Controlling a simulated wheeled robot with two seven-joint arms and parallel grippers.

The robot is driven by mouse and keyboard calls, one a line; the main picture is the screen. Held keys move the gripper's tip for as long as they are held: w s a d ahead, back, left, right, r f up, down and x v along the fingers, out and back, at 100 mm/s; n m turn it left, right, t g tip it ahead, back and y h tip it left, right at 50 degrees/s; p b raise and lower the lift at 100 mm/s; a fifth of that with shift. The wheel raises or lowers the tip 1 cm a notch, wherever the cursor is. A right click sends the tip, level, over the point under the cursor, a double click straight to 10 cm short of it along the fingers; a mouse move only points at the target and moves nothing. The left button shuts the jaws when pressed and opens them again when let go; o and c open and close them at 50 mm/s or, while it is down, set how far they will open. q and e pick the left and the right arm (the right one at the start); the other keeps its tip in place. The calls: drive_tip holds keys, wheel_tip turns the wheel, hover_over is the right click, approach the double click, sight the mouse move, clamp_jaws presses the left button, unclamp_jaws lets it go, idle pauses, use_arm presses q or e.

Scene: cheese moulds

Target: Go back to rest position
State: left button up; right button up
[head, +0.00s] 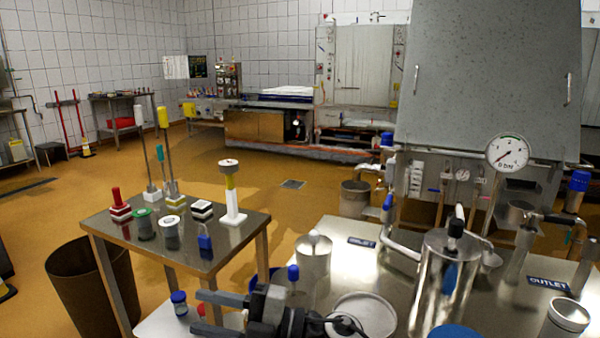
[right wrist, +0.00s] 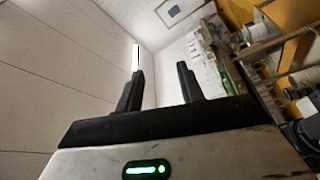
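My right gripper (head: 201,312) shows at the bottom of the head view, its dark fingers pointing left. It is at the near left edge of the steel table and in front of the small side table. In the right wrist view the two fingers of the gripper (right wrist: 161,84) stand apart with nothing between them, and a tiled wall lies beyond. My left gripper is not in view.
A small metal table (head: 192,247) at left holds several moulds and long-handled tools. A brown bin (head: 95,290) stands beside it. The steel table (head: 345,265) at right carries a metal vessel (head: 445,275), pipes and a gauge (head: 508,153). Open floor (head: 110,190) lies behind.

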drive_tip(key=d+f+m+t+h, duration=0.5)
drive_tip(key=d+m+t, duration=0.2)
drive_tip(key=m, duration=0.3)
drive_tip(key=d+f+m+t+h, duration=0.45)
drive_tip(key=d+m+t, duration=0.35)
drive_tip(key=m, duration=0.3)
drive_tip(key=s+d+f+m+g+h, duration=0.6)
drive_tip(key=s+d+f, duration=0.6)
drive_tip(key=s, duration=0.3)
drive_tip(key=shift+s+f+m+h, duration=0.2)
drive_tip(key=shift+f+m+h, duration=0.35)
drive_tip(key=shift+f, duration=0.15)
